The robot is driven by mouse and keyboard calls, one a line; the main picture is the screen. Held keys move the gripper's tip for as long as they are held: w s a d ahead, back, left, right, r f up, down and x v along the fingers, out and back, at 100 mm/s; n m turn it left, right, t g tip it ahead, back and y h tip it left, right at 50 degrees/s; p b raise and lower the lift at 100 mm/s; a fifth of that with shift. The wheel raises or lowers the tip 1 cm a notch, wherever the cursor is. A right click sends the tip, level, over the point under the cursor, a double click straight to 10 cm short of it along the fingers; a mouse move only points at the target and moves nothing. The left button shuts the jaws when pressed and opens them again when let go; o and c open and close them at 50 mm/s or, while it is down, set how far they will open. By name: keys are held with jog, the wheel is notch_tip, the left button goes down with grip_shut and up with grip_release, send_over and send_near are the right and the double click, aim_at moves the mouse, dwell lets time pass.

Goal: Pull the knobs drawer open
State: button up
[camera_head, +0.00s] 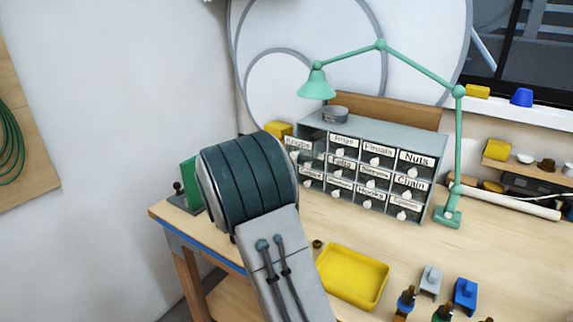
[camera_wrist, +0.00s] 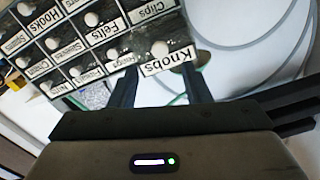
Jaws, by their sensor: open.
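The small-parts cabinet (camera_head: 425,143) stands on the workbench with rows of labelled drawers and white round knobs. The Knobs drawer (camera_head: 297,144) is at the top left; its front appears to stand forward of its neighbours. In the wrist view the cabinet looks upside down, and the Knobs label (camera_wrist: 167,62) shows large with a white knob beside it. My gripper (camera_wrist: 160,72) is open, its two dark fingers on either side of the Knobs label. Contact with the drawer cannot be told. In the head view my gripper is hidden behind my arm.
A green lamp (camera_head: 459,130) stands at the cabinet's right. A round tin (camera_head: 335,114) sits on top of the cabinet. A yellow tray (camera_head: 352,277) lies in front, with small blue and grey parts to its right. A green block (camera_head: 190,180) is at the bench's left end.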

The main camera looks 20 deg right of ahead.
jog(key=b+v, duration=0.1)
jog(key=v, duration=0.6)
jog(key=shift+s+a, duration=0.1)
jog(key=s+a+n+t+y, duration=0.1)
jog(key=s+a+n+y, duration=0.9)
jog(key=y, duration=0.6)
jog(key=s+d+f+n+g, duration=0.1)
jog(key=s+f+n+g, duration=0.1)
jog(key=s, duration=0.8)
jog(key=s+d+f+n+g+h, duration=0.1)
jog(key=s+f+n+g, duration=0.2)
jog(key=s, duration=0.8)
jog(key=f+g, duration=0.1)
jog(key=g, duration=0.1)
jog(key=shift+s+d+g, duration=0.2)
jog(key=shift+s+g, duration=0.15)
jog(key=shift+g, duration=0.05)
